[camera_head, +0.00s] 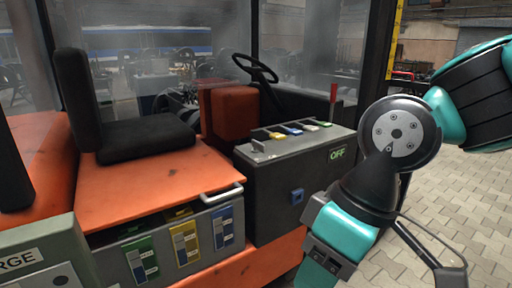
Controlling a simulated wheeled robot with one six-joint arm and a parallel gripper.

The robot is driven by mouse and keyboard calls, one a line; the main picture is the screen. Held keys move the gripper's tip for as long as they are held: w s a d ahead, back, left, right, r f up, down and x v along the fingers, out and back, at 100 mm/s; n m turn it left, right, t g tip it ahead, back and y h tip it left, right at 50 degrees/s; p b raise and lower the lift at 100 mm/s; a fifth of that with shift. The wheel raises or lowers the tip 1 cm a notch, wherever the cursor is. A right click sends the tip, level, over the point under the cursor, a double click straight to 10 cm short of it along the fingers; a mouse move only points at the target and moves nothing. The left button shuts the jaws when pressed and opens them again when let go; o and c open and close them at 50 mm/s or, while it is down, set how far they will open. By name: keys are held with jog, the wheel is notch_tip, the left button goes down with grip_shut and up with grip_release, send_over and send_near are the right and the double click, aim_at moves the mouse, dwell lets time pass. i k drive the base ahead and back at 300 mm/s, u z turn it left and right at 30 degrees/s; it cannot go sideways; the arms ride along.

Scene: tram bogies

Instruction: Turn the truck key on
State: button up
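The truck is orange, with a black seat, a steering wheel and a grey console (275,207). A small blue switch-like part (297,196) sits on the console's front face; it may be the key, but it is too small to tell. A dark label with green letters reads "OFF" (337,154) higher on the same face. My teal and black arm (395,130) comes in from the upper right and bends down in front of the console's right side. Its lower end (330,250) runs toward the bottom edge. I cannot make out fingertips. Nothing of mine visibly touches the blue part.
A tray of green, yellow and blue modules (183,245) with a light handle is below the seat. A grey box lettered "RGE" (45,260) stands at the lower left. A red-tipped lever (333,97) rises behind the console. Paved floor (470,200) lies open at right.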

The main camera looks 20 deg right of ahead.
aim_at(258, 146)
jog(key=u, duration=0.5)
jog(key=k, duration=0.1)
jog(key=z, duration=0.85)
jog(key=i, duration=1)
jog(key=u, duration=0.35)
